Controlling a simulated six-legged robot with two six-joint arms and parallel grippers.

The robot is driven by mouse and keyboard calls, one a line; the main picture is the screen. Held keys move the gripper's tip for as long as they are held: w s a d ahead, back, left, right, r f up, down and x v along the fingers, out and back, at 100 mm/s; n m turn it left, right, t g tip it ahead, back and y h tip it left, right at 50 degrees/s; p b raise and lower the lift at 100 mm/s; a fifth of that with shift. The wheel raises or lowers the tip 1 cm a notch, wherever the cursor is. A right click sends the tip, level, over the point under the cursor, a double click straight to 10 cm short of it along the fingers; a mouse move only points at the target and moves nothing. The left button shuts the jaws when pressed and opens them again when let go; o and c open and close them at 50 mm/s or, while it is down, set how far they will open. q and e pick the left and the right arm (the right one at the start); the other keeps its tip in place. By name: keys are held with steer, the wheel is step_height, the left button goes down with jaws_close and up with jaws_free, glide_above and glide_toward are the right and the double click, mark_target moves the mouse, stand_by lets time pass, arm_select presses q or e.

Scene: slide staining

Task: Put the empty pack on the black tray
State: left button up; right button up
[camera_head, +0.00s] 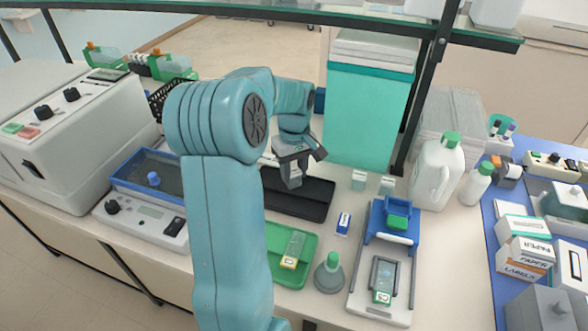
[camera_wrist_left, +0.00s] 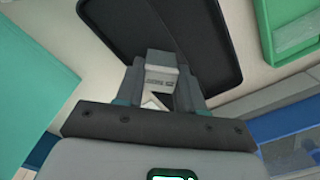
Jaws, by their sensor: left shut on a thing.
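The black tray (camera_head: 312,203) lies flat on the bench behind the green tray. In the left wrist view the black tray (camera_wrist_left: 222,45) lies beyond the fingers. My left gripper (camera_head: 291,177) points down above the black tray. It is shut on a small pale grey pack, which shows between the fingers (camera_wrist_left: 161,88) in the left wrist view. The pack (camera_wrist_left: 161,68) has dark print across its face. I cannot tell whether its lower end touches the tray. My left arm hides part of the tray's left side. My right gripper is not in view.
A green tray (camera_head: 306,270) holds a small yellow-ended item. A blue-and-white box (camera_head: 343,222) lies right of the black tray, with two small pale boxes behind it. A teal bin (camera_head: 365,120) stands behind. A blue tray (camera_head: 125,180) is left.

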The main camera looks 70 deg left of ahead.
mark_target(294, 171)
arm_select(q)
steer(key=o, duration=1)
steer(key=shift+f, duration=0.2)
step_height(294, 171, up, 12)
steer(key=shift+r+p, duration=0.2)
steer(key=shift+p, duration=0.45)
